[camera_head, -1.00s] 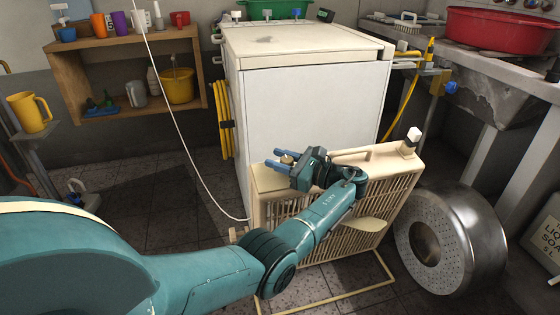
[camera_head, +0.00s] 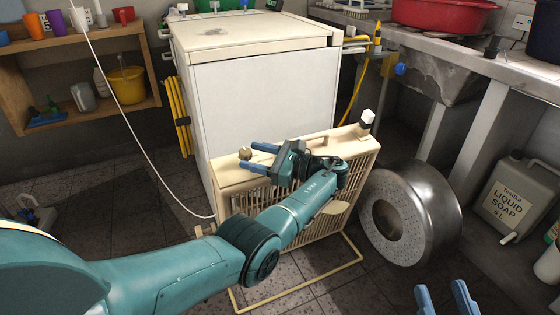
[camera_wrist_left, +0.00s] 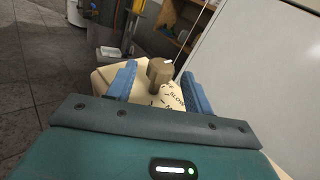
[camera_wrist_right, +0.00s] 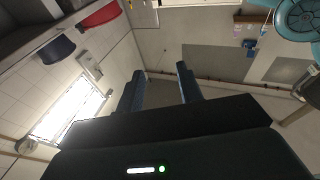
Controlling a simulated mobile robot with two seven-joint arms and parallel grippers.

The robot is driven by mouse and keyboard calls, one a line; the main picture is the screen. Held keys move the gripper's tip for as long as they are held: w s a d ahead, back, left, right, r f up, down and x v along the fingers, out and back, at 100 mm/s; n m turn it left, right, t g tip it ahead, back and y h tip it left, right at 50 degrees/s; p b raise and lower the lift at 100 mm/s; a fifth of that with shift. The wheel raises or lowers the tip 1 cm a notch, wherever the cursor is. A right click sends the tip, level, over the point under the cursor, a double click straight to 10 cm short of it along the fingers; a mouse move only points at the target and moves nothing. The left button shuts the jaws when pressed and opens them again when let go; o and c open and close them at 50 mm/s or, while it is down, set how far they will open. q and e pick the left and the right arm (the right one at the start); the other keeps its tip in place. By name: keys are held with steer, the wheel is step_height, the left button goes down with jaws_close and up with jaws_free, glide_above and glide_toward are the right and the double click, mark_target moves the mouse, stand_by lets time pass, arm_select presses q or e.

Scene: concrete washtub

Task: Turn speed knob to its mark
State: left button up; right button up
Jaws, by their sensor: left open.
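The speed knob (camera_head: 244,153) is a small brown knob on the top left end of the cream slatted heater or fan (camera_head: 270,165). In the left wrist view the knob (camera_wrist_left: 159,72) stands on a cream panel with dark tick marks and the word SLOW; a small white spot shows on it. My left gripper (camera_head: 247,156) is open, its blue fingertips on either side of the knob, with gaps visible in the left wrist view. My right gripper (camera_head: 443,292) is open and empty at the bottom right, away from the knob.
A white chest-like appliance (camera_head: 265,100) stands close behind. A metal drum (camera_head: 425,212) lies right of the cream unit, near a soap canister (camera_head: 512,200). A white cord (camera_head: 130,125) hangs at the left. A wooden shelf (camera_head: 145,100) is at the back left.

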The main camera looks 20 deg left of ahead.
arm_select(q)
steer(key=d, duration=0.1)
steer(key=d+b, duration=0.1)
steer(key=d, duration=0.2)
steer(key=shift+w+d+f, duration=0.15)
steer(key=shift+w, duration=0.1)
steer(key=d+b, duration=0.1)
steer(key=d, duration=0.1)
steer(key=d+b, duration=0.1)
steer(key=shift+w+d+r, duration=0.1)
steer(key=shift+d+r, duration=0.1)
steer(key=shift+d, duration=0.2)
arm_select(e)
steer(key=r+n+y, duration=0.1)
steer(key=r+n+t+y, duration=0.1)
steer(key=r, duration=0.1)
steer(key=w+r+n+y, duration=0.1)
steer(key=shift+d+r+t, duration=0.2)
steer(key=shift+d+t, duration=0.05)
steer(key=shift+t, duration=0.15)
